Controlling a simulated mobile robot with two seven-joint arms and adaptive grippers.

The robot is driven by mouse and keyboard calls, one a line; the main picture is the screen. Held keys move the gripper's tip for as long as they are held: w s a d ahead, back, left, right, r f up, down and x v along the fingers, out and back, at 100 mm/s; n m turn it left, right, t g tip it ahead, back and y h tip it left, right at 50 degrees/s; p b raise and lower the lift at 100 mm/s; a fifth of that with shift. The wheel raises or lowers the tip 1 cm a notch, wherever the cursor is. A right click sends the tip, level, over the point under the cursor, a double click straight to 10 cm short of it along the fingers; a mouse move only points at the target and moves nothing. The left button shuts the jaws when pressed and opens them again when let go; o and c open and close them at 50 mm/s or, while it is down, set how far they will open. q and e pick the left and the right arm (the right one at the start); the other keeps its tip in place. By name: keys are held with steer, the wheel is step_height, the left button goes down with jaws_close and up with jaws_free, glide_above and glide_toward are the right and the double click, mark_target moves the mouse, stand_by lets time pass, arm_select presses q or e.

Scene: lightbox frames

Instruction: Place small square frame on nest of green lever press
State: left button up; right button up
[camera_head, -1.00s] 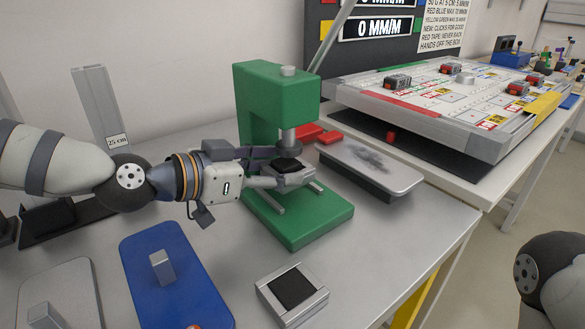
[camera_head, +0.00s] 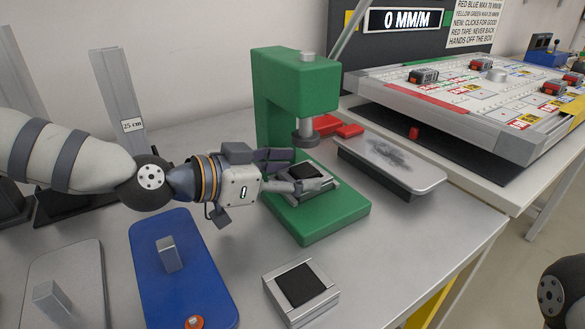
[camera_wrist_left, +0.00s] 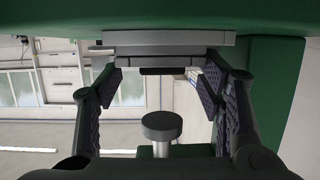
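The small square frame (camera_head: 307,170), silver with a dark centre, is at the nest of the green lever press (camera_head: 296,85), below the raised grey ram (camera_head: 305,138). My left gripper (camera_head: 300,171) comes from the left with one finger behind the frame and one in front. In the left wrist view the fingers (camera_wrist_left: 163,75) are wide apart, with the frame's grey edge (camera_wrist_left: 150,61) at their tips and the ram (camera_wrist_left: 162,125) below. Whether the pads touch the frame cannot be told. My right gripper is out of view; only part of my right arm shows.
A similar silver square with a dark centre (camera_head: 302,285) lies on the table in front of the press. A blue plate (camera_head: 180,265) with an upright block lies to its left. A grey slab (camera_head: 390,165) is right of the press. Bare table lies between them.

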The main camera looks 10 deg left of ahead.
arm_select(q)
steer(key=shift+o, duration=0.8)
steer(key=shift+r, duration=0.1)
steer(key=shift+r, duration=0.25)
steer(key=shift+a+r, duration=0.1)
steer(key=shift+r, duration=0.55)
steer(key=p+v, duration=0.4)
steer(key=v, duration=0.7)
steer(key=shift+s+a+f, duration=0.2)
steer(key=shift+s, duration=0.2)
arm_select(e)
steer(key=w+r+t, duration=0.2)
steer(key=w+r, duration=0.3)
